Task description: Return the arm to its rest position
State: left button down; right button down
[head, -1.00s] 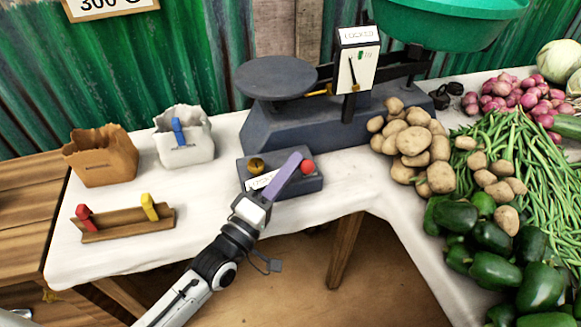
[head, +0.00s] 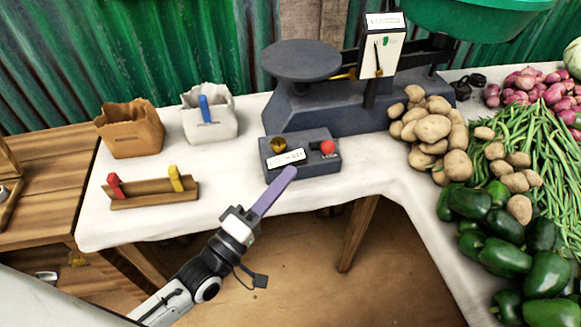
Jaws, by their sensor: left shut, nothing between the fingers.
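My left arm comes in from the lower left of the head view. Its gripper (head: 273,192) is shut, with purple fingers pressed together and nothing held. The fingers point up and right, in front of the dark control box (head: 325,165), and appear apart from it. The box carries a red button (head: 328,147), a brass knob (head: 278,145) and a white label. My right gripper is not in the view.
A balance scale (head: 310,105) stands behind the box. Potatoes (head: 433,128), peppers (head: 505,248) and beans lie to the right. A brown bag (head: 131,130), a white bag (head: 209,125) and a wooden rack (head: 150,199) with red and yellow clips stand to the left.

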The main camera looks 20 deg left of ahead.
pick_arm(q)
jog(key=shift+s+a, duration=0.1)
jog(key=shift+s, duration=0.1)
dwell(0.4)
jog(key=s+f+m+g+y+p, duration=0.2)
jog(key=s+f+m+g+y, duration=0.2)
jog(key=s+f+m+g, duration=0.6)
jog(key=s+a+f+m, duration=0.1)
jog(key=s+f+m, duration=0.1)
jog(key=s+f, duration=0.4)
notch_tip(320, 180, down, 4)
jog(key=shift+s+r+m+y, duration=0.1)
jog(key=shift+s+m+y, duration=0.2)
jog(key=shift+s+y, duration=0.1)
